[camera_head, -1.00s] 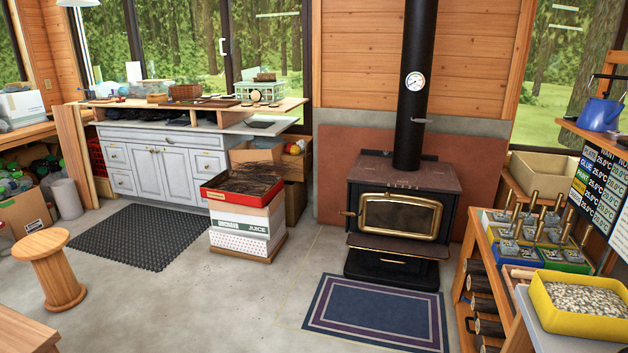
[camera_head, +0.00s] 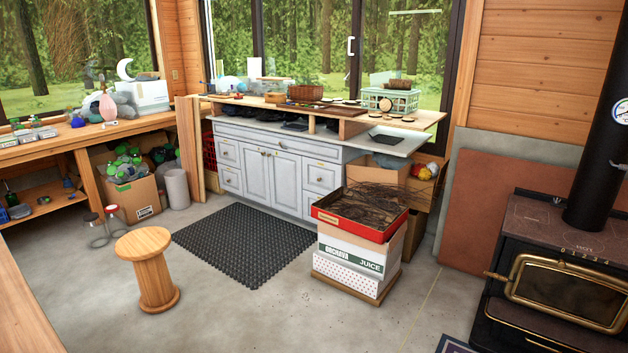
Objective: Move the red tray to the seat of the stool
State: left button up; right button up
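The red tray (camera_head: 337,223) sits on top of a stack of white boxes, right of centre. It is shallow and holds a heap of dark, thin twig-like or wire-like material. The wooden stool (camera_head: 146,241) stands on the concrete floor to the left, spool-shaped with a round seat. Its seat is bare. Neither of my grippers shows in this view.
A black rubber mat (camera_head: 240,245) lies between the stool and the stacked juice box (camera_head: 352,255). A grey cabinet (camera_head: 270,172) stands behind. A black wood stove (camera_head: 558,270) is at the right. A wooden edge (camera_head: 25,310) borders the lower left. Open floor lies in front.

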aim_at(143, 241)
jog(key=i+u, duration=0.2)
jog(key=i, duration=1.5)
